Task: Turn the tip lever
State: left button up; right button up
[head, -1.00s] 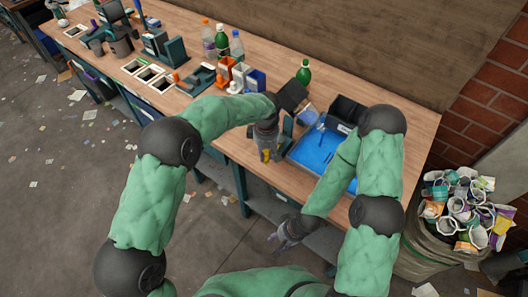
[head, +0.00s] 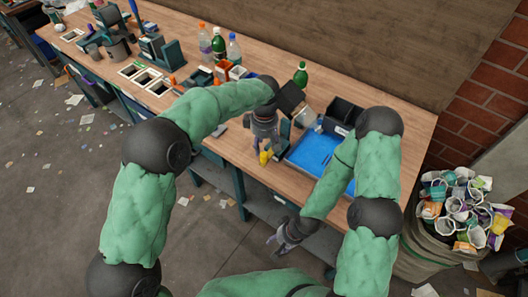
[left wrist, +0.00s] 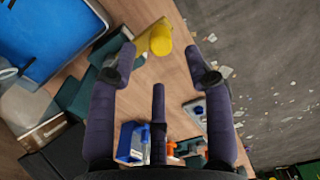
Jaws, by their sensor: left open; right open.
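The tip lever appears to be the yellow handle (head: 264,156) at the front edge of the bench, beside the blue tray; it also shows as a yellow cylinder (left wrist: 160,39) in the left wrist view. My left gripper (head: 264,143) is open just above and behind it. In the left wrist view the fingers of my left gripper (left wrist: 160,65) are spread, with the yellow cylinder beyond the tips, nearer the left finger; contact cannot be told. My right gripper (head: 283,240) is open and empty, low in front of the bench.
A blue-bottomed tray (head: 318,150) lies right of the lever. A black box (head: 290,98) and a clear container (head: 305,116) stand close behind my left gripper. Bottles (head: 219,45) stand farther back. A sack of crushed containers (head: 425,250) stands at right. The floor at front left is mostly open.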

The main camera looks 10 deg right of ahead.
pick_arm(q)
jog(key=shift+r, duration=2.65)
